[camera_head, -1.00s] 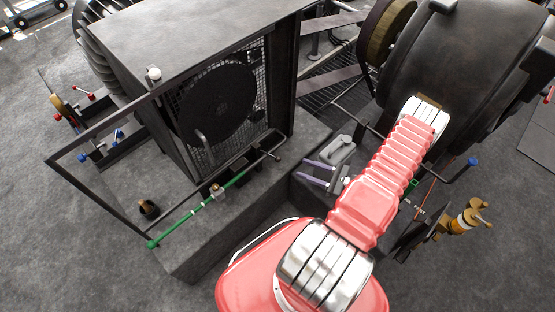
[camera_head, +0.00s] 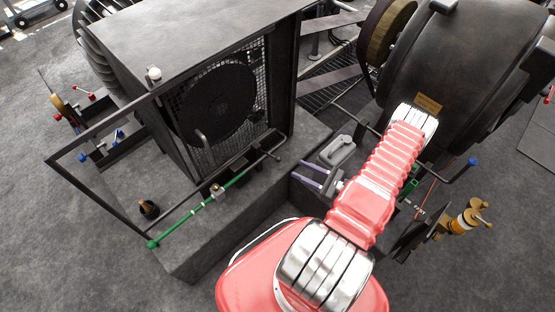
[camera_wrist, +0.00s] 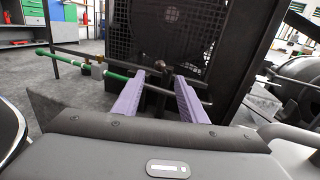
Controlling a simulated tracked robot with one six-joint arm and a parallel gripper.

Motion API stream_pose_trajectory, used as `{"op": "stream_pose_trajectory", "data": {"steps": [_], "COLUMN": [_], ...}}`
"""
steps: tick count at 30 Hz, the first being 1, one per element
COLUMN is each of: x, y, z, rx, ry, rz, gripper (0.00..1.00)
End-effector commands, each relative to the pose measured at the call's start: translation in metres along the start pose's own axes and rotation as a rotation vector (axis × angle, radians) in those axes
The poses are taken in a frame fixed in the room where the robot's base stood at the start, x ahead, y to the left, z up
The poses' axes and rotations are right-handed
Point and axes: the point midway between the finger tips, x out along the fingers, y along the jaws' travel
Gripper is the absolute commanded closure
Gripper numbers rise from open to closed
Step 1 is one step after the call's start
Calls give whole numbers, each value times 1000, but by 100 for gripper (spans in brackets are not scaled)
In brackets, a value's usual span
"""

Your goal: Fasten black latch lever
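A long rod lies along the front of the cage; its left part is a green sleeve (camera_head: 190,215) and its right end is a thin black bar (camera_head: 262,158), probably the latch lever. In the wrist view the green sleeve (camera_wrist: 112,71) runs in from the left and dark bar shows around the fingertips. My gripper (camera_head: 311,173) has two purple fingers, spread apart and empty. It is to the right of the bar's end in the head view. In the wrist view the fingers (camera_wrist: 160,80) point toward the bar and a dark knob (camera_wrist: 163,66); contact cannot be told.
The mesh-fronted cage (camera_head: 225,42) with a black disc stands behind the rod. A stone-like base block (camera_head: 190,255) lies beneath it. A large dark drum (camera_head: 450,60) is at the right. A small black knob (camera_head: 149,208) stands at the base's left. Open floor lies front left.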

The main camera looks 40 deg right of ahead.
Motion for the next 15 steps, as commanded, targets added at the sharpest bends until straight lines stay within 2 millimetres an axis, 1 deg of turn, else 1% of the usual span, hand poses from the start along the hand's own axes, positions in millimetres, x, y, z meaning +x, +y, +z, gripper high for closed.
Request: {"op": "stream_pose_trajectory", "data": {"steps": [1, 15], "x": [7, 63], "y": [1, 1], "z": [0, 0], "rx": [0, 0], "ry": [0, 0], "rz": [4, 3], "gripper": [62, 62]}}
